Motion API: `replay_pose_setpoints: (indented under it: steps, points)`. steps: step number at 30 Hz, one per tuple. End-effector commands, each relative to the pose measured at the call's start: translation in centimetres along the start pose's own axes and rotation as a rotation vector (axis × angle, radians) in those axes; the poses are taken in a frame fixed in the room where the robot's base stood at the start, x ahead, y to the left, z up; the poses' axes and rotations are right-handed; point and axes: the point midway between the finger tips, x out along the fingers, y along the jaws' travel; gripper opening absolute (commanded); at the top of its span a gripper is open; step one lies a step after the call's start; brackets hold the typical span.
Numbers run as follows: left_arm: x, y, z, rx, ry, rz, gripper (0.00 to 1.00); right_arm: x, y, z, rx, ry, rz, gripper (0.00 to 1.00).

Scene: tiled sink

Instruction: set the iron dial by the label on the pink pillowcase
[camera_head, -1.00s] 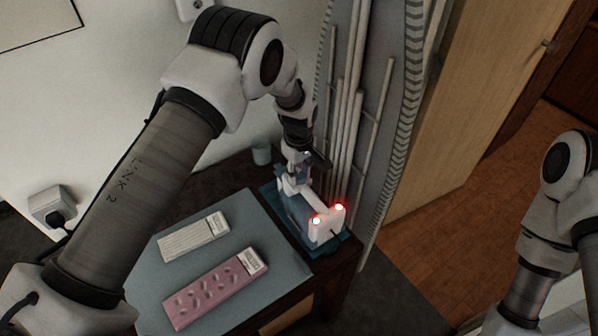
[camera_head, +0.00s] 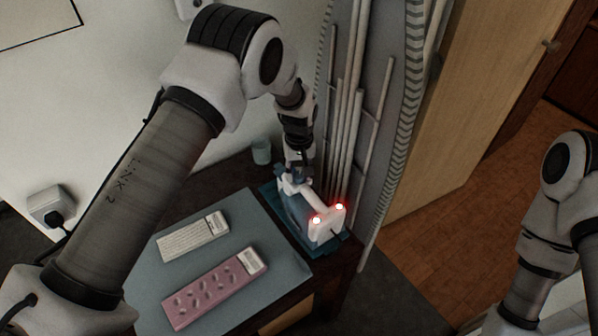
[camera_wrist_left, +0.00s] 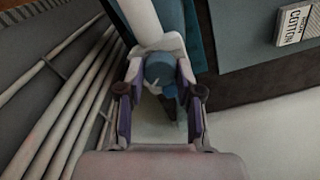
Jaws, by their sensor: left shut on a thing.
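The iron (camera_head: 325,218) stands on a blue-teal rest at the table's right end, with two red lights glowing on its near end. In the left wrist view its round blue dial (camera_wrist_left: 160,68) sits between my fingers. My left gripper (camera_head: 295,178) is over the iron's far end; in the wrist view it (camera_wrist_left: 161,88) is shut on the dial. The dial's markings cannot be read. The folded pink pillowcase (camera_head: 205,293) lies on the grey-blue mat, with a white label (camera_head: 249,262) too small to read. My right gripper is out of view.
A cream folded cloth (camera_head: 190,238) lies behind the pillowcase; a label in the wrist view reads COTTON (camera_wrist_left: 296,20). A small cup (camera_head: 262,152) stands at the back. An upright ironing board with pale legs (camera_head: 345,120) is close behind the iron.

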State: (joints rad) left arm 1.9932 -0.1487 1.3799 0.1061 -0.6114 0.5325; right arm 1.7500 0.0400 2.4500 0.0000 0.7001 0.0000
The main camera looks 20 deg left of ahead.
Motion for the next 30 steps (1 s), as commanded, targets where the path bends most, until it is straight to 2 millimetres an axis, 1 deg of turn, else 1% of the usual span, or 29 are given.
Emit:
replay_pose_setpoints:
  steps: [3,10,26,27,28,30]
  points:
    - [0.08,-0.02,0.06,0.073,-0.001,-0.001,0.00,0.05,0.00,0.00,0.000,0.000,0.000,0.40]
    - [0.08,-0.01,0.07,0.166,-0.002,-0.001,0.00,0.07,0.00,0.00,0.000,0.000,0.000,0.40]
    - [0.08,-0.02,0.07,0.195,-0.002,-0.001,0.00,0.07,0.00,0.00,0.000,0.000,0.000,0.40]
    - [0.08,-0.02,0.07,0.195,-0.002,-0.001,0.49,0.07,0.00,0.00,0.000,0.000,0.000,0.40]
    - [0.08,-0.02,0.07,0.195,-0.002,-0.001,0.60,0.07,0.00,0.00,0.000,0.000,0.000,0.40]
    - [0.06,-0.01,0.06,0.194,-0.001,-0.001,0.61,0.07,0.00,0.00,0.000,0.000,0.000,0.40]
